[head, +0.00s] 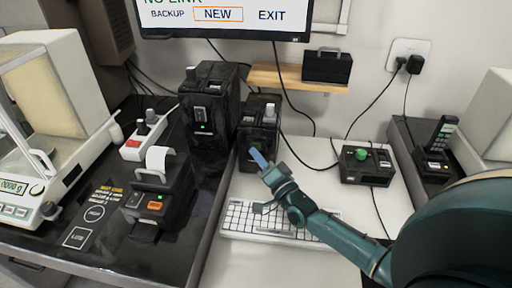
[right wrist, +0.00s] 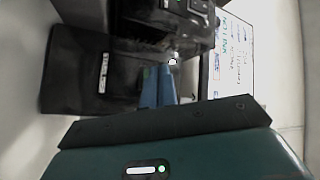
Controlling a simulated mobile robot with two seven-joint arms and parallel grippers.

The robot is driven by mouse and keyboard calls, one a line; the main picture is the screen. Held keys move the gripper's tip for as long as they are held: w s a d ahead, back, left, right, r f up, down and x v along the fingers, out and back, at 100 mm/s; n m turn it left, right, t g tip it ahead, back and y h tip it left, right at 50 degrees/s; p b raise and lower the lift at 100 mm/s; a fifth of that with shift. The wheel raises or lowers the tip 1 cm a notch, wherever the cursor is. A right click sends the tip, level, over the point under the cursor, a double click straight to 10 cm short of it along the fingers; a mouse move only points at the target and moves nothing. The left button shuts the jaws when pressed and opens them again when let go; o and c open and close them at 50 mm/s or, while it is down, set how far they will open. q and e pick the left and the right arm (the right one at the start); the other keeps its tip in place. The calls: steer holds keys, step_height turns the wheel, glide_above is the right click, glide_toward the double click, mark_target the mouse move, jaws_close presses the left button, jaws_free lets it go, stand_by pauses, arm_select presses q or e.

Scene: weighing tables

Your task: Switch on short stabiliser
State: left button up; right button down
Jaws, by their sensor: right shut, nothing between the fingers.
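The short stabiliser (head: 258,132) is a black box to the right of the taller black stabiliser (head: 210,100) in the head view. My right gripper (head: 258,158) is shut and empty, its blue fingertips at the lower front face of the short stabiliser. I cannot tell whether they touch it. A greenish spot shows beside the tips, and the fingers hide part of that face, so the switch position is unclear. In the right wrist view the shut fingers (right wrist: 159,88) point at dark casing, with a small bright spot by the tips. My left gripper is out of view.
A white keyboard (head: 245,219) lies below the right gripper. A black box with a green button (head: 367,164) stands to the right. A label printer (head: 155,200) and a white power strip (head: 146,136) stand left. Cables hang behind, under the monitor (head: 225,18).

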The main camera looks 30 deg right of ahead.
steer(key=shift+w+d, duration=0.25)
steer(key=shift+w, duration=0.1)
steer(key=shift+w+b, duration=0.1)
steer(key=shift+b, duration=0.2)
stand_by(0.4)
steer(key=shift+s+a+p, duration=0.3)
steer(key=shift+s+p, duration=0.1)
steer(key=shift+s, duration=0.1)
steer(key=s+a+p, duration=0.3)
steer(key=s, duration=0.1)
steer(key=shift+s+a, duration=0.3)
steer(key=shift+s, duration=0.1)
stand_by(0.3)
